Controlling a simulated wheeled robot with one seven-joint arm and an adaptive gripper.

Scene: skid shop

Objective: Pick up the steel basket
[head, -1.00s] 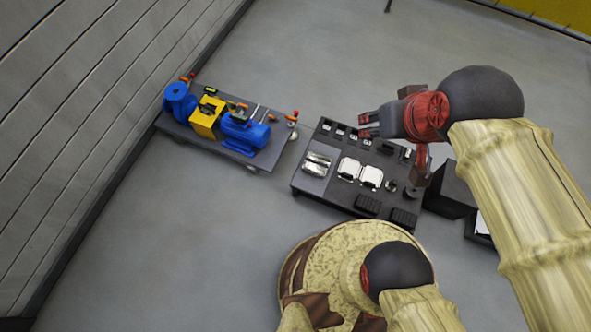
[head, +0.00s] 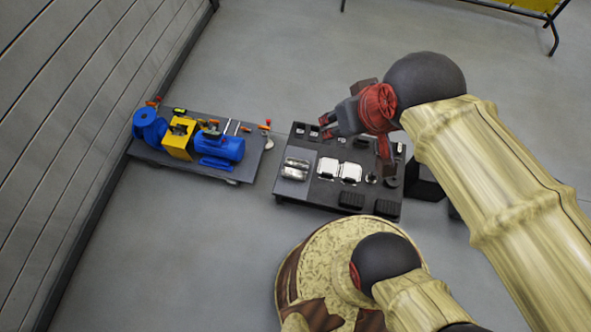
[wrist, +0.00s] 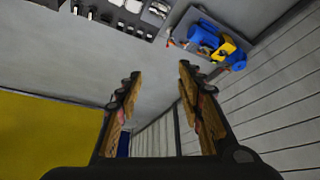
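My gripper (head: 327,126) is above the far side of a low dark table (head: 309,198) in the head view. In the wrist view my gripper (wrist: 158,84) has its two fingers wide apart with nothing between them. I cannot tell for sure which thing is the steel basket. Two square, bright metal pieces, one on the left (head: 327,168) and one on the right (head: 350,173), sit side by side mid-table and may be baskets. Two silver rounded pieces (head: 295,168) lie left of them. The arm hides part of the table's far right.
A second low table (head: 246,173) to the left holds a blue pump or motor (head: 220,149) and a yellow block (head: 180,138). Dark boxes (head: 425,181) stand right of the first table. A panelled wall (head: 70,120) is at left. Grey floor is clear beyond the tables.

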